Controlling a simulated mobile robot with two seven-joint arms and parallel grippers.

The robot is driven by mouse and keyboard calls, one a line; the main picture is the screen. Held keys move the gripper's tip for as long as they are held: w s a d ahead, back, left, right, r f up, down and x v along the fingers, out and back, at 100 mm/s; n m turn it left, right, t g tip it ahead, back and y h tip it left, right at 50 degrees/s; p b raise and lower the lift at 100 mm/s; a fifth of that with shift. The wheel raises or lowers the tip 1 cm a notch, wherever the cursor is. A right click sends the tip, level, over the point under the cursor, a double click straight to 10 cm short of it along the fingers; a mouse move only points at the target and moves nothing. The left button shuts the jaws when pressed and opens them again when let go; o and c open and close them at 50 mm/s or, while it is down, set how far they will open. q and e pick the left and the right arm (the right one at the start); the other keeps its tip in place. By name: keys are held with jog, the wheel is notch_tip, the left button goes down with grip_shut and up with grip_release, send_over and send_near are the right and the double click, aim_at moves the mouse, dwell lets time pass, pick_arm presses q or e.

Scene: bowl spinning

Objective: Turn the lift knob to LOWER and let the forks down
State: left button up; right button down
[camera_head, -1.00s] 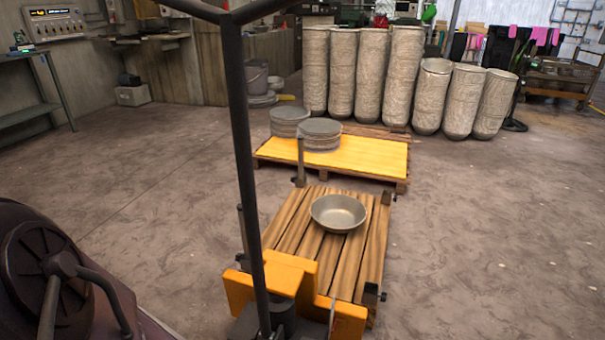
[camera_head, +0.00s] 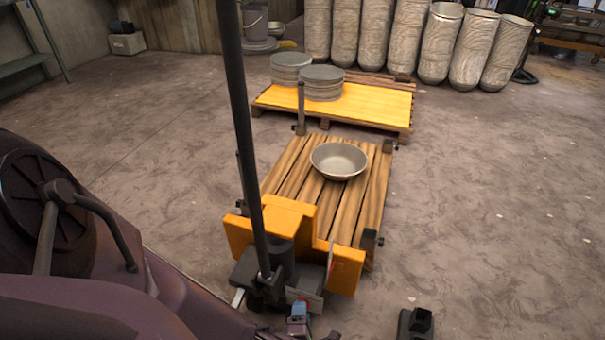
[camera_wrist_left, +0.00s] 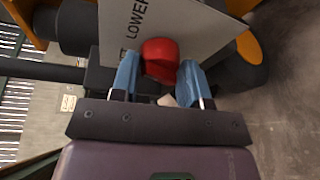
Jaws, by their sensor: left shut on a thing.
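The lift knob (camera_wrist_left: 160,60) is red and sits on a pale plate (camera_wrist_left: 150,22) in the left wrist view, beside lettering that reads LOWER. My left gripper (camera_wrist_left: 160,78) has its blue fingers on either side of the knob and is shut on it. In the head view my left gripper (camera_head: 299,318) is at the bottom, at the base of the orange pallet truck (camera_head: 290,215). The truck's forks are hidden under a slatted wooden pallet (camera_head: 285,170). A metal bowl (camera_head: 339,160) rests on that pallet.
The truck's dark handle (camera_head: 240,120) rises through the view. Behind stands a yellow-topped pallet (camera_head: 375,103) with two round stacks (camera_head: 322,83), then tall wrapped columns (camera_head: 400,45). Floor to the right is mostly clear.

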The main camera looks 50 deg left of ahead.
pick_arm(q)
jog(key=shift+a+m+y+b, duration=0.1)
jog(key=shift+m+y+b, duration=0.25)
jog(key=shift+m, duration=0.65)
jog(key=o, duration=0.9)
